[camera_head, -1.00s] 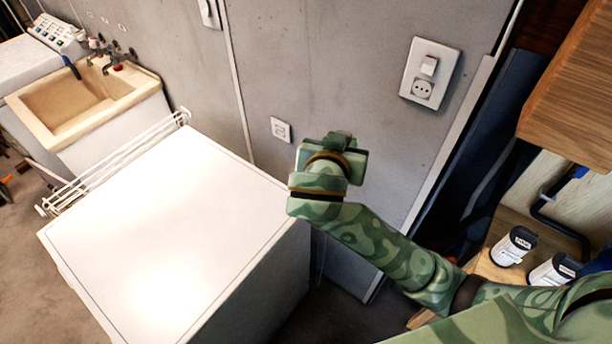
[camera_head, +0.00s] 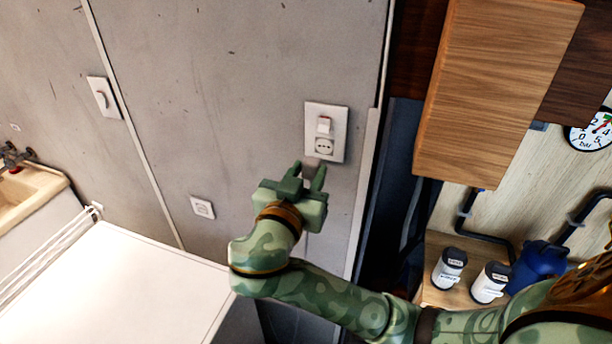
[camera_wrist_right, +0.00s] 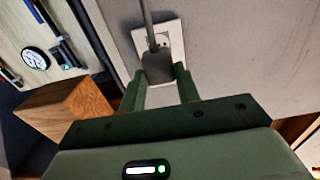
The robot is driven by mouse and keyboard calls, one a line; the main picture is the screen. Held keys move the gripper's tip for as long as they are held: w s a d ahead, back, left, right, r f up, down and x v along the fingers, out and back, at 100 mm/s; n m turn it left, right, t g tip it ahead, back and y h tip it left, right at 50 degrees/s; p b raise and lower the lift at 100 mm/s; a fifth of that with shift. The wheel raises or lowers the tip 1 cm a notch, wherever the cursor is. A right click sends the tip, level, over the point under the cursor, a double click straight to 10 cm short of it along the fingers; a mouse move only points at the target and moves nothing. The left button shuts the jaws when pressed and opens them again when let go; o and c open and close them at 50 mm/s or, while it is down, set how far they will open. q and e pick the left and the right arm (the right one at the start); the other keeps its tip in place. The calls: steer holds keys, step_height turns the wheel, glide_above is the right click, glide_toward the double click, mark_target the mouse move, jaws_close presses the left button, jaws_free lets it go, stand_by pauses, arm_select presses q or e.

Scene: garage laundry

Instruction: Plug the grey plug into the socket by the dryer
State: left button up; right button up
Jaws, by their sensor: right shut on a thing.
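My right gripper (camera_head: 306,178) is shut on the grey plug (camera_head: 309,170), just below the socket (camera_head: 324,146) on the wall. The socket sits in a white plate (camera_head: 340,118) with a rocker switch above it. In the right wrist view the grey plug (camera_wrist_right: 157,68) is between the green fingers, its cable running up in the picture, and it overlaps part of the white plate (camera_wrist_right: 176,36). I cannot tell whether the plug touches the socket. The white dryer top (camera_head: 130,285) is at lower left. My left gripper is not in view.
A second wall outlet (camera_head: 202,207) and a switch (camera_head: 104,97) are to the left. A wooden cabinet (camera_head: 490,90) juts out at right. Two white canisters (camera_head: 449,268) and a blue container (camera_head: 538,268) stand on a shelf. The wall around the socket is clear.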

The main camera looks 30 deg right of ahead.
mark_target(316, 159)
steer(key=shift+x, duration=2.7)
steer(key=shift+f+b, duration=0.1)
steer(key=shift+b, duration=0.25)
steer(key=shift+w+d, duration=0.35)
steer(key=shift+d, duration=0.05)
stand_by(0.5)
steer(key=o, duration=1)
